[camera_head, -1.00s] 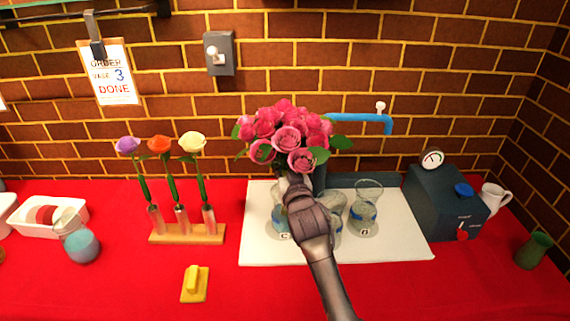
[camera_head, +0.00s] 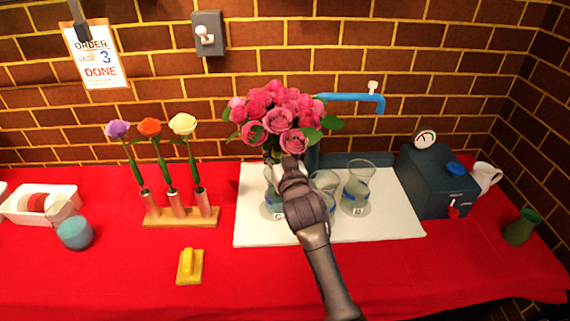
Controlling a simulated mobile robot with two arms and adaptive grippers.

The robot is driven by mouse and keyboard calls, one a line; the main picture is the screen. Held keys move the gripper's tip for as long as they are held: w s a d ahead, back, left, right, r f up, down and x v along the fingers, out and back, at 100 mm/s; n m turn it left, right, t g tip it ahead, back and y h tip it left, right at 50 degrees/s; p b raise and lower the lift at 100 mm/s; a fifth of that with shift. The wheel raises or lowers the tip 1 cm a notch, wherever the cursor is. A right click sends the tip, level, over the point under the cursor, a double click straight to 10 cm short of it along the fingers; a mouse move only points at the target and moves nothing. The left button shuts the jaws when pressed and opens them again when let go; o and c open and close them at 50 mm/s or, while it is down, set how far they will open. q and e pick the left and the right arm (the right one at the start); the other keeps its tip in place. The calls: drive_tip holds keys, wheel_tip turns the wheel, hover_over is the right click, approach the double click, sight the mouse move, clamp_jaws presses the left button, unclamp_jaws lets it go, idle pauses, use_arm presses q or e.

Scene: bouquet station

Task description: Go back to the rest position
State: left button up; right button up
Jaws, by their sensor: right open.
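My right gripper (camera_head: 282,164) is in front of the pink rose bouquet (camera_head: 278,117), at the height of its stems. Its fingers are partly hidden behind its own wrist, and it is open. The bouquet stands in the left glass vase (camera_head: 270,203) on the white mat (camera_head: 400,222); the gripper and arm cover much of that vase. I cannot tell whether the fingers touch the stems. My left gripper is out of view.
Two more glass vases, a middle one (camera_head: 325,184) and a right one (camera_head: 357,188), stand close beside my right arm. A blue tap (camera_head: 350,97) and a dark machine (camera_head: 437,182) are behind and right. A flower rack (camera_head: 180,217) and yellow block (camera_head: 190,266) lie left. The red front cloth is mostly clear.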

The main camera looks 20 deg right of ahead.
drive_tip(key=s, duration=1)
drive_tip(key=s+d+f+g, duration=0.1)
drive_tip(key=s+f+g, duration=0.6)
drive_tip(key=s+f, duration=0.55)
drive_tip(key=s+f+n+g, duration=0.1)
drive_tip(key=s+f+g, duration=0.2)
drive_tip(key=s, duration=0.3)
drive_tip(key=s+f+n+g+y, duration=0.1)
drive_tip(key=s+f+g, duration=0.1)
drive_tip(key=s, duration=0.4)
drive_tip(key=s+f+n+g, duration=0.1)
drive_tip(key=s+f+g, duration=0.2)
drive_tip(key=s, duration=0.3)
wheel_tip(320, 180, down, 24)
drive_tip(key=g, duration=0.1)
drive_tip(key=s+d+f+g, duration=0.1)
drive_tip(key=s+d+f, duration=0.1)
drive_tip(key=s+f, duration=1.5)
drive_tip(key=shift+s+d+f, duration=0.3)
drive_tip(key=shift+s+d, duration=0.05)
drive_tip(key=shift+s, duration=0.15)
